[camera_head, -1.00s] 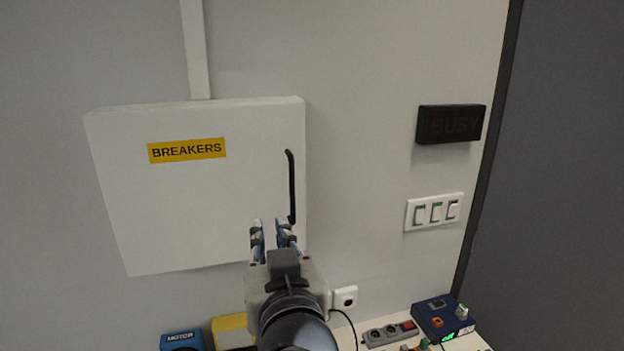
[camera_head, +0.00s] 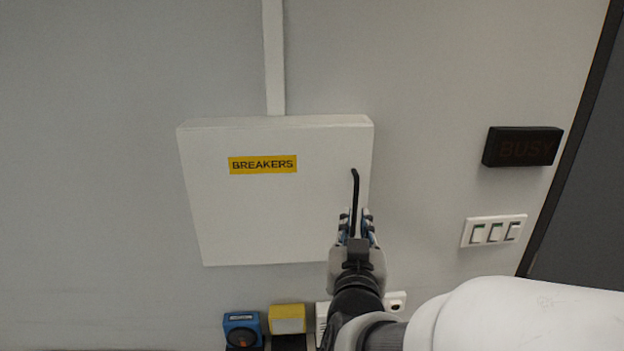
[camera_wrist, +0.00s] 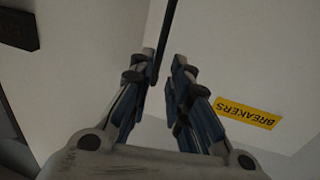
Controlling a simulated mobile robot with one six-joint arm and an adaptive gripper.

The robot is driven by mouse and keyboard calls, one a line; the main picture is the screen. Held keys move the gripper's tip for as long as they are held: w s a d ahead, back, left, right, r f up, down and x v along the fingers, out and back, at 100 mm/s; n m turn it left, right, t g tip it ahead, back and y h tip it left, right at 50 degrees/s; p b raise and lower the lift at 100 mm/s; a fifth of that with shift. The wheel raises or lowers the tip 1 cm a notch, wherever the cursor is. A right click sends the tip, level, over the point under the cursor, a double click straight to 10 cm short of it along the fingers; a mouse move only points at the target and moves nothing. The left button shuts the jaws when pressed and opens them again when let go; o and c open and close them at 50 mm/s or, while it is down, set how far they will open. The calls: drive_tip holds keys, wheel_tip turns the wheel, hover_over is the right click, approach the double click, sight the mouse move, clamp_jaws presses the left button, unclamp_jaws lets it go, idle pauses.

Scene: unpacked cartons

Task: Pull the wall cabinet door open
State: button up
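The white wall cabinet (camera_head: 230,220) with a yellow BREAKERS label (camera_head: 262,165) is on the wall, and its door looks shut. Its black bar handle (camera_head: 355,190) stands upright near the door's right edge. My gripper (camera_head: 357,214) is at the lower part of the handle, with fingers apart. In the wrist view, the handle (camera_wrist: 166,38) reaches down between the open fingertips of my gripper (camera_wrist: 164,58), closer to the left finger. I cannot tell whether it touches that finger. The handle's lower end is partly hidden by the fingers.
A dark BUSY sign (camera_head: 522,147) and a white switch panel (camera_head: 494,231) are on the wall to the right. A blue box (camera_head: 242,328) and a yellow-topped box (camera_head: 287,318) are below the cabinet. The wall left of the cabinet is clear.

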sight(355, 204)
drive_tip(key=w, duration=0.3)
drive_tip(key=w+d, duration=0.1)
drive_tip(key=w, duration=0.4)
drive_tip(key=shift+w+d+b, duration=0.3)
drive_tip(key=shift+d+b, duration=0.05)
drive_tip(key=shift+c, duration=0.3)
clamp_jaws()
